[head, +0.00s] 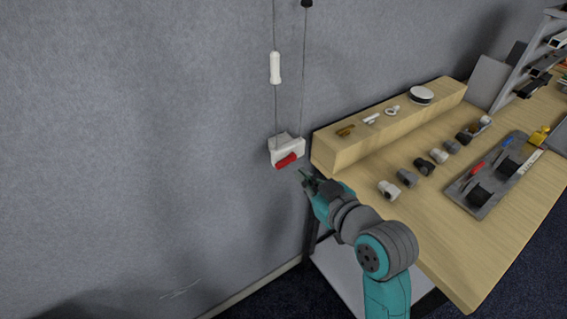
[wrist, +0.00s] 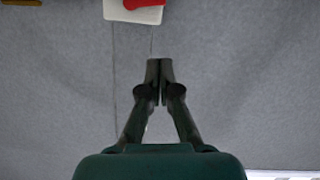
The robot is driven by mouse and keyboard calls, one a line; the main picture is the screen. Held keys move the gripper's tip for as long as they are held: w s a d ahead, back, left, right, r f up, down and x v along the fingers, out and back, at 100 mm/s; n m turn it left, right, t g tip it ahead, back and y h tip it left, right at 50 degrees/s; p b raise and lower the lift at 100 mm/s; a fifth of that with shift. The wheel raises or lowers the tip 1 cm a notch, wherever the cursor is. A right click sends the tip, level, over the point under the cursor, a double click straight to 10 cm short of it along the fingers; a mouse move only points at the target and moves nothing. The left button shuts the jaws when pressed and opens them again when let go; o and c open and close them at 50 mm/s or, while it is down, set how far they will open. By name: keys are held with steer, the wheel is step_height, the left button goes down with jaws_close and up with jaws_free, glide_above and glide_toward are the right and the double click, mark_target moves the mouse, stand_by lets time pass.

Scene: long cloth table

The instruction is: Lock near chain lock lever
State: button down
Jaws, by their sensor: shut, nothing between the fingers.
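The chain lock is a white block (head: 286,146) on the grey wall, left of the table, with two thin lines running up from it. Its red lever (head: 287,160) is on the block's lower front. In the wrist view the white block (wrist: 133,15) and the red lever (wrist: 145,3) show at the top edge, partly cut off. My gripper (head: 303,173) is just right of and below the lever, apart from it. In the wrist view my gripper (wrist: 160,62) has its fingertips together with nothing between them.
A white handle (head: 275,67) hangs on the left line above the lock. The wooden table (head: 440,215) is to the right, with a raised ledge (head: 345,152) near the lock. Several fittings and a dark tray (head: 466,194) lie on it. The wall left of the lock is bare.

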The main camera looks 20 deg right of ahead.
mark_target(277, 158)
steer(key=shift+w+r, duration=0.3)
steer(key=shift+r, duration=0.35)
steer(key=x, duration=1)
steer(key=shift+w+a, duration=0.1)
steer(key=shift+w, duration=0.05)
steer(key=f, duration=0.2)
steer(key=shift+d+f, duration=0.4)
steer(key=shift+f, duration=0.55)
